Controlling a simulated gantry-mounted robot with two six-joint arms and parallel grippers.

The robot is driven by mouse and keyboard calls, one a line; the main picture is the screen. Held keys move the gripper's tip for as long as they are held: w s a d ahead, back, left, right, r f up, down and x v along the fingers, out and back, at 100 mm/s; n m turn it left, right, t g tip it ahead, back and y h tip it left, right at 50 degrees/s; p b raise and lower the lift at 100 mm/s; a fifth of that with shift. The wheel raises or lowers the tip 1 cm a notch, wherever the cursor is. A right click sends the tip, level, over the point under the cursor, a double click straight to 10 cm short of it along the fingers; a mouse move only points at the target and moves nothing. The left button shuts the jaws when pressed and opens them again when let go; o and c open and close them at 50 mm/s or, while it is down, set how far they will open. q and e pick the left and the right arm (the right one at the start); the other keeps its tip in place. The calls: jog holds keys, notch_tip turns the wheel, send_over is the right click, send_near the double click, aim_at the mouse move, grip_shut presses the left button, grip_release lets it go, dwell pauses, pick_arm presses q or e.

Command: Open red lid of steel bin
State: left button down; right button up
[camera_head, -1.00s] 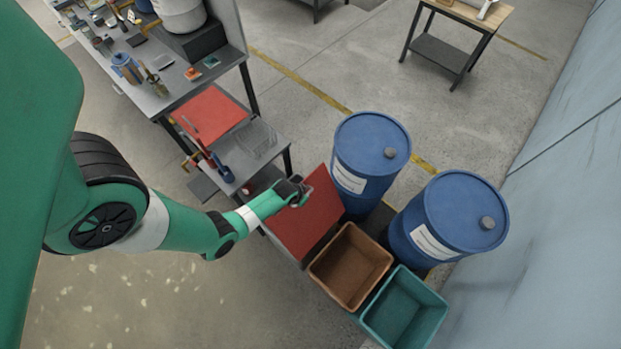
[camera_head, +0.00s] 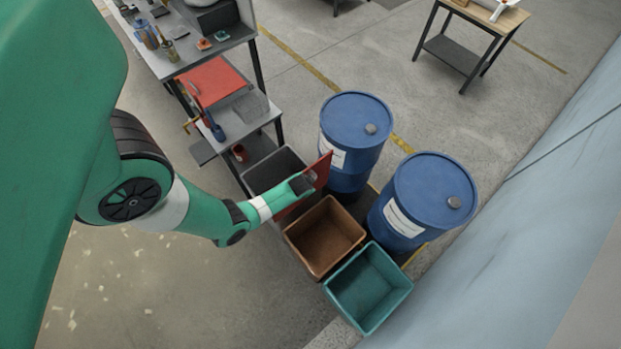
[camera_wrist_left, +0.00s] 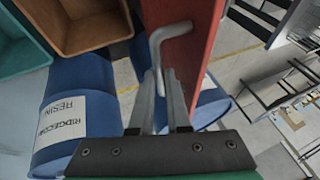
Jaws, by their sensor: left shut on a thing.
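The red lid (camera_head: 322,168) stands raised, roughly upright, at the right side of the steel bin (camera_head: 268,170) in the head view. The bin's dark inside shows and looks empty. My left gripper (camera_head: 302,184) is at the lid, its arm crossing in front of the lid's lower part. In the left wrist view the red lid (camera_wrist_left: 188,45) stands close beside the fingers. My left gripper (camera_wrist_left: 166,80) is shut on the lid's bent grey handle (camera_wrist_left: 163,38). My right gripper is in neither view.
A brown bin (camera_head: 325,238) and a teal bin (camera_head: 368,288) stand open to the right of the steel bin. Two blue drums (camera_head: 355,135) (camera_head: 432,195) stand behind them. Floor at lower left is clear.

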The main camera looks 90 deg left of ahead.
pick_arm(q)
jog(key=shift+s+d+f, duration=0.15)
jog(key=shift+s+f, duration=0.05)
jog(key=c, duration=0.9)
grip_release()
jog(key=shift+r, duration=0.1)
jog(key=shift+r, duration=0.1)
jog(key=shift+p+v, duration=3.5)
jog(key=shift+v, duration=2.25)
